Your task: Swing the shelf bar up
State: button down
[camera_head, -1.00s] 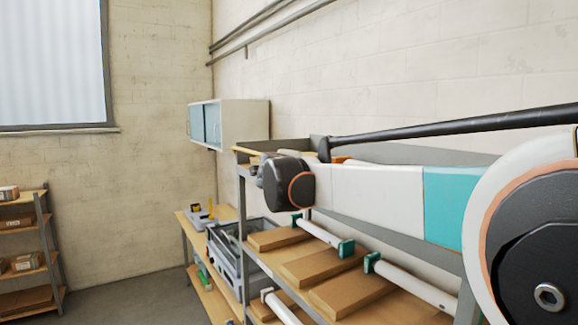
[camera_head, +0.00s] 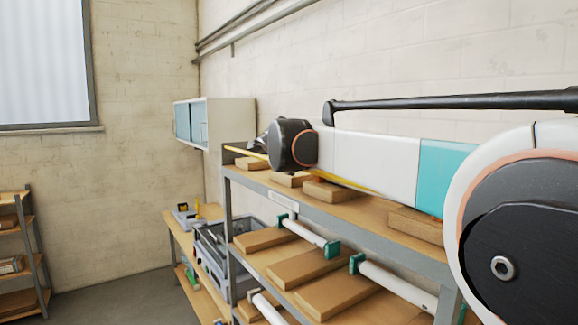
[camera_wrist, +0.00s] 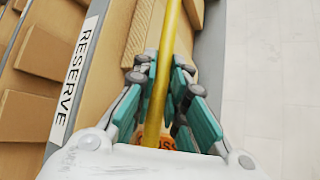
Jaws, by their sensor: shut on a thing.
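The shelf bar is a thin yellow bar. In the wrist view the bar (camera_wrist: 168,45) runs up the middle of the picture, between the teal-padded fingers of my gripper (camera_wrist: 166,78), which is shut on it. In the head view the bar (camera_head: 347,182) shows below my pale forearm, along the upper shelf, and its far end shows left of my dark wrist. It slopes a little in that view. My gripper is mostly hidden behind the wrist there. The bar's pivot cannot be made out.
The upper shelf (camera_head: 385,230) holds several wooden boards close below my forearm. White rollers with green ends (camera_head: 305,232) and more boards lie on the shelf below. A RESERVE label (camera_wrist: 75,80) is on the shelf edge. A grey crate (camera_head: 216,250) and a wall cabinet (camera_head: 228,122) stand beyond.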

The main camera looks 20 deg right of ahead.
jog(key=c, duration=1.6)
grip_release()
jog(key=shift+d+f, duration=0.1)
jog(key=shift+d, duration=0.05)
jog(key=v, duration=1.2)
